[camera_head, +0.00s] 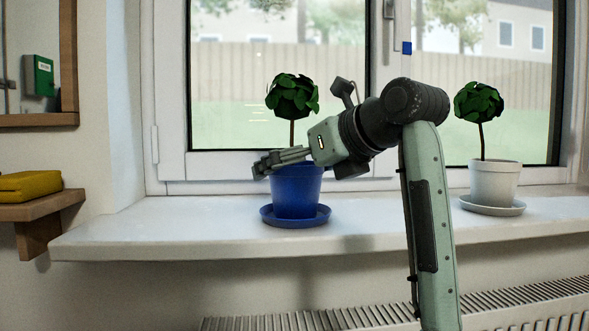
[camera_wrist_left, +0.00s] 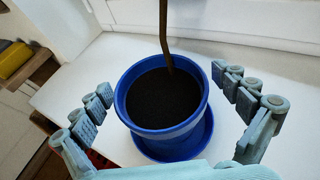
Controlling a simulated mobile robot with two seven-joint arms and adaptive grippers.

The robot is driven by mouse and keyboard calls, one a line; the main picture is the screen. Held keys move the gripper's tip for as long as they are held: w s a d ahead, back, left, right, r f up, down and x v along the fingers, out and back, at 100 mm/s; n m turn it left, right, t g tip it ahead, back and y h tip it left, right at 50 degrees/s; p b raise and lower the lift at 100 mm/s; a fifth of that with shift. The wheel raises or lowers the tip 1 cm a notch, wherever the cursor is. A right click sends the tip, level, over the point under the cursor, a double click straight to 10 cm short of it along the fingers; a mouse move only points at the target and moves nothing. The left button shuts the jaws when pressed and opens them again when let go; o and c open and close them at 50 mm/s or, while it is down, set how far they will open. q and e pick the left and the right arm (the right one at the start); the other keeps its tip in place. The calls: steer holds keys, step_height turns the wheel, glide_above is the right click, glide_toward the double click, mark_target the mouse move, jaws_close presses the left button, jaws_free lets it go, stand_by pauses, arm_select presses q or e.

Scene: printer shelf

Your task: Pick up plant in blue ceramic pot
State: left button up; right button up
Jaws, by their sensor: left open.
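The plant (camera_head: 292,96) has a round dark green crown on a thin stem and stands upright in a blue ceramic pot (camera_head: 296,196). The pot sits on a blue saucer (camera_head: 295,221) on the white windowsill. My left gripper (camera_head: 265,165) is at the pot's rim height. In the left wrist view the open fingers (camera_wrist_left: 160,82) are on either side of the pot (camera_wrist_left: 182,142), with gaps between them and its wall. Dark soil and the stem (camera_wrist_left: 163,40) show there; the crown is out of that view. My right gripper is not in view.
A similar plant in a white pot (camera_head: 494,183) stands on the sill (camera_head: 160,228) to the right. The window frame (camera_head: 170,110) is close behind. A radiator (camera_head: 400,315) is below. A yellow item (camera_head: 30,186) lies on a wooden shelf at left.

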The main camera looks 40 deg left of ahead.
arm_select(q)
steer(key=shift+a, duration=0.1)
steer(key=shift+c, duration=0.5)
steer(key=shift+r, duration=0.1)
steer(key=c, duration=1.9)
